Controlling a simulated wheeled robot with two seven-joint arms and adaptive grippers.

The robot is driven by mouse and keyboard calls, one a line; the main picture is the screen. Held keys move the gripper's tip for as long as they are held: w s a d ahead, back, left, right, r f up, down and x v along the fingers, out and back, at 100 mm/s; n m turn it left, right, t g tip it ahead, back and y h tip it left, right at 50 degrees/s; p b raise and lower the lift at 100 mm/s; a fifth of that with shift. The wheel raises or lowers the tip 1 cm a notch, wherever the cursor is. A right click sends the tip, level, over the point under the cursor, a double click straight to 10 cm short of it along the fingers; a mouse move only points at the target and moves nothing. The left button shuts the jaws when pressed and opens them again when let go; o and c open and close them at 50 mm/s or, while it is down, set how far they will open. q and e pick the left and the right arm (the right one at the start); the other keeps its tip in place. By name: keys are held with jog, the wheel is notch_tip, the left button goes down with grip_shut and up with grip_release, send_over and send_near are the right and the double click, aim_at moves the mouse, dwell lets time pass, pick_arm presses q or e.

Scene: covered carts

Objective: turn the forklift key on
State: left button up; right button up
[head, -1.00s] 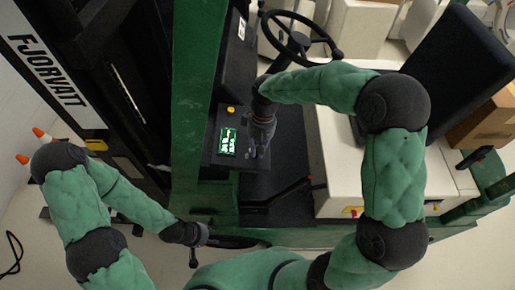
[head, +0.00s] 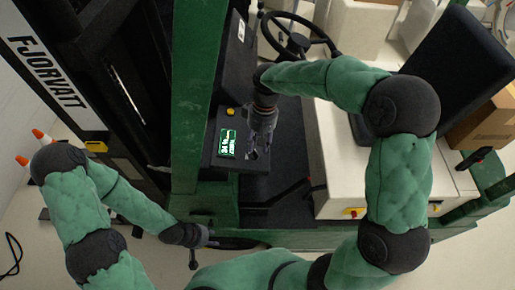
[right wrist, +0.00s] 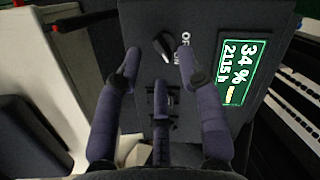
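The forklift's dark console (head: 240,150) stands in the middle of the head view. In the right wrist view, a small dark key with a bright edge (right wrist: 166,46) sits at the top of the console, beside white lettering (right wrist: 186,40) that reads OFF. The key is tilted; I cannot tell which mark it points to. My right gripper (head: 258,150) hangs over the console. Its fingers (right wrist: 158,70) are open and empty, with the key in view between and beyond the outer tips. My left gripper (head: 198,255) hangs low at the forklift's side, away from the key, its fingers unclear.
A lit green display (right wrist: 237,70) on the console reads 34 % and an hour count. A yellow button (head: 230,112) is above it in the head view. The steering wheel (head: 300,40), green post (head: 190,110) and black seat (head: 455,65) surround my right arm.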

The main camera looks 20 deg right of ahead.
jog(key=v, duration=0.8)
jog(key=shift+r, duration=0.2)
